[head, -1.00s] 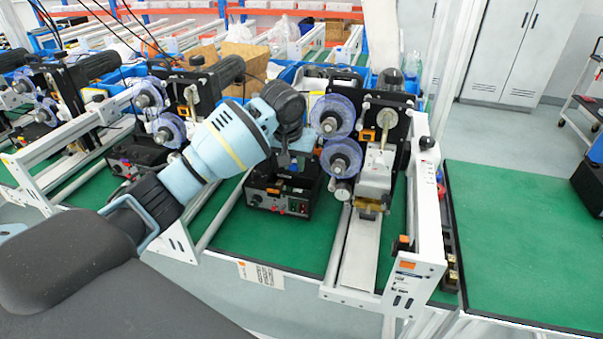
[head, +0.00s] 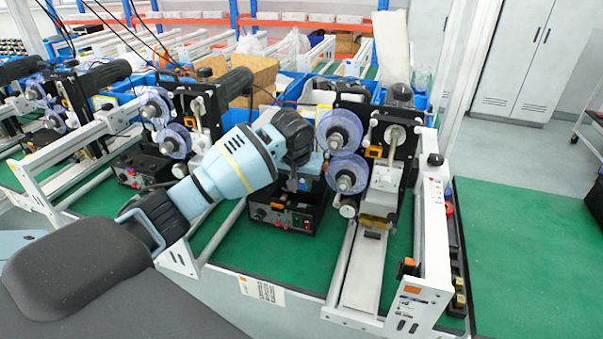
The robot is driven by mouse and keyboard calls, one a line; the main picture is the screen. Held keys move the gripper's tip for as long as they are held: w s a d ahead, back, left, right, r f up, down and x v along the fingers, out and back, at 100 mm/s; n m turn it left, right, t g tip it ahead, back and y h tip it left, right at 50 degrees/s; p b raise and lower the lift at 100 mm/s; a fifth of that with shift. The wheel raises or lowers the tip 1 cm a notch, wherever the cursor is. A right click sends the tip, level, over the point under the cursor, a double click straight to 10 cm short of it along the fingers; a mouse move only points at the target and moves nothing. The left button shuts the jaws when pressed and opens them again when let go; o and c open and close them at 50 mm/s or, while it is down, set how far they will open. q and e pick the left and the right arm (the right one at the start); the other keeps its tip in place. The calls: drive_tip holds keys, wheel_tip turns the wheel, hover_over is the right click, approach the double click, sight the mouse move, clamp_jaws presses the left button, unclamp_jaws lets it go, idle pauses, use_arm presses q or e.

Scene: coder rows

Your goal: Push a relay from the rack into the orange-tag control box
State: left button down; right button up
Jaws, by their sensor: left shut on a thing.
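A black control box (head: 268,217) with red knobs and an orange tag on its front stands on the green mat, left of the white machine frame. Other similar boxes stand further left, such as one behind my arm (head: 135,177). My left gripper (head: 297,184) points down over the back part of the orange-tag box. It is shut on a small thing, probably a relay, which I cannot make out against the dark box. Whether that thing touches the box is hidden. I cannot clearly identify the relay rack. My right gripper is out of view.
Two clear purple reels (head: 339,131) stand just right of my gripper, close to it. The white machine frame (head: 433,225) rises further right. A bare green mat (head: 530,250) lies at the far right. Blue bins and cardboard boxes (head: 250,73) stand behind.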

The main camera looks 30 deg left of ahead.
use_arm(q)
drive_tip(key=shift+f, duration=3.1)
drive_tip(key=shift+f, duration=0.4)
drive_tip(key=c, duration=1.1)
unclamp_jaws()
drive_tip(key=shift+c, duration=0.2)
drive_tip(key=shift+s+r, duration=0.15)
drive_tip(key=shift+r, duration=0.3)
drive_tip(key=v, duration=0.6)
drive_tip(key=shift+s+r, duration=0.15)
drive_tip(key=shift+r, duration=0.2)
